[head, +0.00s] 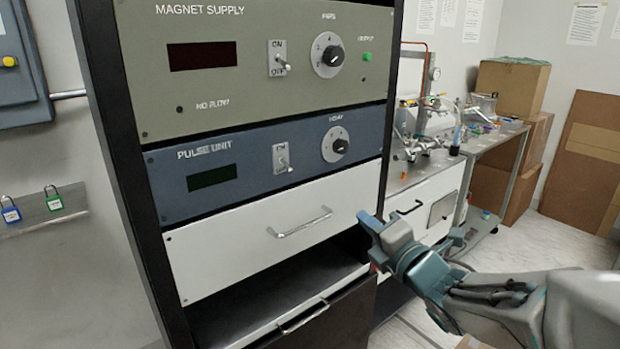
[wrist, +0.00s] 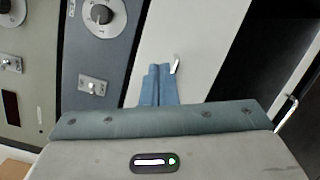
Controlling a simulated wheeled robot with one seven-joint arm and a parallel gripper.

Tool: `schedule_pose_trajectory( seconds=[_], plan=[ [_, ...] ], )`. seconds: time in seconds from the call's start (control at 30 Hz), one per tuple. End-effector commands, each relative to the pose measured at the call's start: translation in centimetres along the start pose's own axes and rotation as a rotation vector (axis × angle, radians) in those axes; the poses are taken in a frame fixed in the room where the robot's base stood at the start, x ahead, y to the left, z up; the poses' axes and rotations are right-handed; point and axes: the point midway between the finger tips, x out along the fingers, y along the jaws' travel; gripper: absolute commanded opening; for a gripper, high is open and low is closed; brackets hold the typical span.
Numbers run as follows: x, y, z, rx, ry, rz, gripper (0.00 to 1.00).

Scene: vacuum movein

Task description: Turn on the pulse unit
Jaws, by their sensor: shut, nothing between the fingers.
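The pulse unit (head: 235,176) is the blue-grey panel in the black rack, below the magnet supply. Its toggle switch (head: 283,160) sits on a small metal plate marked ON at the top, with the lever tipped down. Its display (head: 212,177) is dark. The switch also shows at the left of the wrist view (wrist: 92,86). My gripper (head: 367,220) is shut and empty, at the right end of the white drawer, lower right of the switch and apart from it. Its blue fingers (wrist: 160,72) lie together in front of the white drawer front.
The magnet supply (head: 255,115) above has a similar switch and dial. The pulse unit's dial (head: 335,145) is right of its switch. The white drawer's handle (head: 300,222) sticks out below. An open slot lies under it. A workbench (head: 415,177) stands behind, to the right.

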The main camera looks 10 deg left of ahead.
Motion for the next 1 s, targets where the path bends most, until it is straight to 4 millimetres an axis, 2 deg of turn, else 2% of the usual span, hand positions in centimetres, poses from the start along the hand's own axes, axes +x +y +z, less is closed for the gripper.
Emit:
schedule_pose_trajectory(
  seconds=[0.1, 0.3, 0.5, 0.8, 1.0],
  plan=[
    [0.4, 3.1, -2.3, -0.178, 0.098, 0.187, 0.0],
    [-0.5, 6.4, -4.9, -0.357, 0.174, 0.42, 0.0],
    [-1.0, 7.3, -5.7, -0.407, 0.19, 0.499, 0.0],
    [-0.9, 7.4, -5.7, -0.407, 0.19, 0.5, 0.0],
    [0.6, 8.4, -6.1, -0.407, 0.191, 0.501, 0.0]
  ],
)
